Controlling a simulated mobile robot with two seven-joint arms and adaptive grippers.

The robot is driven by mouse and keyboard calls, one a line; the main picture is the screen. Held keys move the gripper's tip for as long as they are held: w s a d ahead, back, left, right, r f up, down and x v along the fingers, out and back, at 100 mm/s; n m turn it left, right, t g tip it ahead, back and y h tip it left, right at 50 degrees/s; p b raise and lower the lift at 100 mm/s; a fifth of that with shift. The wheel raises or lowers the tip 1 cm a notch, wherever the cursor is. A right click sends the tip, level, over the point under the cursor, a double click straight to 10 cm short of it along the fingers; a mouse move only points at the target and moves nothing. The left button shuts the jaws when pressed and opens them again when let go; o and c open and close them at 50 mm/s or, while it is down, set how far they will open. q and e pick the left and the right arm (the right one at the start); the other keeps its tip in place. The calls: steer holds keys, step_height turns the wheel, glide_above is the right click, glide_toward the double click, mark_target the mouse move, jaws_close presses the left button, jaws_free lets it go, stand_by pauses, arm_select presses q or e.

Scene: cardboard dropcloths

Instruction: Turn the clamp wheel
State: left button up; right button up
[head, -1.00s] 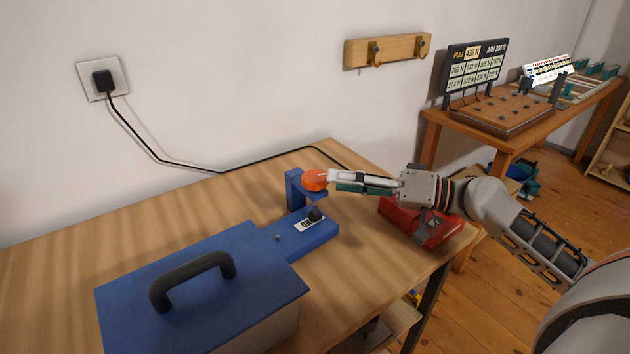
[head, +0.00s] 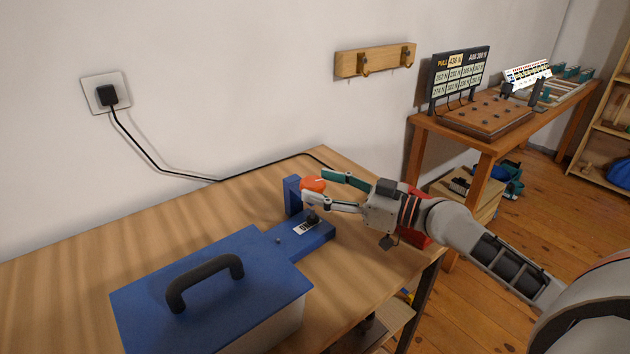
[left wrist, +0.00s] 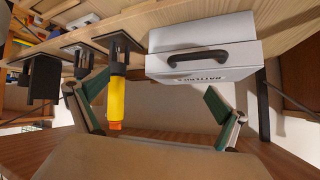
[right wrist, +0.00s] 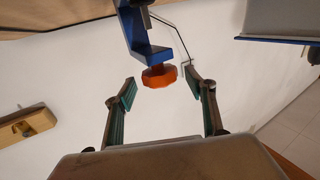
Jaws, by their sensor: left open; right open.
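The orange clamp wheel (head: 313,186) sits on the blue clamp bracket (head: 292,195), which rises from the narrow arm of the blue-lidded box on the table. My right gripper (head: 322,189) is open, its fingers on either side of the wheel in the head view. In the right wrist view the wheel (right wrist: 159,77) lies ahead between the open fingertips, a little beyond them, with the blue bracket (right wrist: 140,35) behind it. I cannot tell whether a finger touches the wheel. My left gripper (left wrist: 160,108) is open and shows only in the left wrist view.
The blue-lidded box (head: 225,280) with a black handle fills the table's front. A red object (head: 416,238) is partly hidden behind my right arm. A cable runs from the wall socket (head: 106,93) along the table's back. The left wrist view shows a yellow-handled tool (left wrist: 117,98) and a white batteries case (left wrist: 205,48).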

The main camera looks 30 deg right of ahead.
steer(key=shift+w+a+r, duration=0.25)
steer(key=shift+w, duration=0.25)
steer(key=shift+w+a+f, duration=0.25)
steer(key=shift+w+a, duration=0.25)
steer(key=shift+w, duration=0.15)
steer(key=c, duration=1.1)
